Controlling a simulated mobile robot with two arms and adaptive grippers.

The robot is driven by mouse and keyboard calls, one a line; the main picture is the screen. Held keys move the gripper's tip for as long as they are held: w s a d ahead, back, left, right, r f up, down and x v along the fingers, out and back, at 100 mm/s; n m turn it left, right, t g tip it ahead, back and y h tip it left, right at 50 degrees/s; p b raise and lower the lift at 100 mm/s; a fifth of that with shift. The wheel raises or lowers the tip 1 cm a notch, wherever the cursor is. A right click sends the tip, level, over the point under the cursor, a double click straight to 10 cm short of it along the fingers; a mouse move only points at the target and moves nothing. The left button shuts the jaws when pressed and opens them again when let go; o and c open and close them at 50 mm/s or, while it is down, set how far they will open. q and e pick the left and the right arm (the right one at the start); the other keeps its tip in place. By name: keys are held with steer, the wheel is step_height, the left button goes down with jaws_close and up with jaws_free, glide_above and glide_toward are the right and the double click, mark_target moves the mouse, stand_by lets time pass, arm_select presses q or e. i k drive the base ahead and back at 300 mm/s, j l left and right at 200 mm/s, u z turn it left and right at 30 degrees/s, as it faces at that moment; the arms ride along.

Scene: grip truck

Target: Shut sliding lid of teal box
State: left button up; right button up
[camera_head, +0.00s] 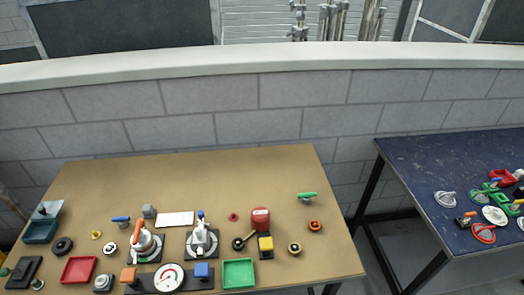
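The teal box (40,231) stands near the left edge of the brown table. Its grey-blue sliding lid (52,207) has a small dark knob and sticks out past the back of the box. The front part of the box is uncovered, so the lid is at least partly open. The inside is too small to make out. Neither of my grippers shows in the head view.
On the brown table (180,180), a black ring (62,246) and a red tray (78,270) lie close to the box. Valves, gauges and a green tray (238,273) crowd the front. The back is clear. A dark blue table (430,165) stands right.

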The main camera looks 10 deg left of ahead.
mark_target(47, 210)
steer(key=u, duration=1.95)
steer(key=z, duration=0.4)
steer(key=i+j+z, duration=0.1)
steer(key=z, duration=0.3)
steer(key=j+z, duration=0.15)
steer(key=z, duration=0.25)
steer(key=j+z, duration=0.25)
steer(key=j, duration=0.35)
steer(key=j+z, duration=0.3)
steer(key=j, duration=0.35)
steer(key=j+z, duration=0.25)
steer(key=j, duration=0.4)
steer(key=k+j+z, duration=0.25)
steer(key=j, duration=0.3)
steer(key=i+j, duration=0.05)
steer(key=i, duration=0.05)
